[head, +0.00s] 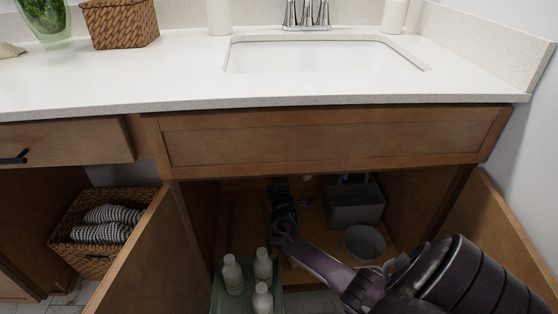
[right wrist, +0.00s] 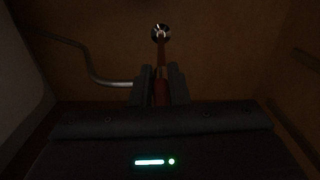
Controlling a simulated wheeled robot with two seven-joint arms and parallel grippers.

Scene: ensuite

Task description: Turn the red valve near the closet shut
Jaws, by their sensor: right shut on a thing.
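The red valve (right wrist: 161,61) shows in the right wrist view as a narrow red lever running down from a round silver fitting (right wrist: 160,34) on the cabinet's back wall. My right gripper (right wrist: 161,90) is shut on the lever's near end, with one dark finger on each side. In the head view my right arm comes in from the lower right, and my right gripper (head: 279,185) is inside the open cabinet under the sink. The valve cannot be made out there. My left gripper is not in view.
The cabinet's open doors (head: 136,255) flank my arm. Several white bottles (head: 232,276) stand in a green tray in front. A grey caddy (head: 357,205) and grey bowl (head: 364,243) are to the right inside. A bent metal pipe (right wrist: 88,62) runs left of the valve.

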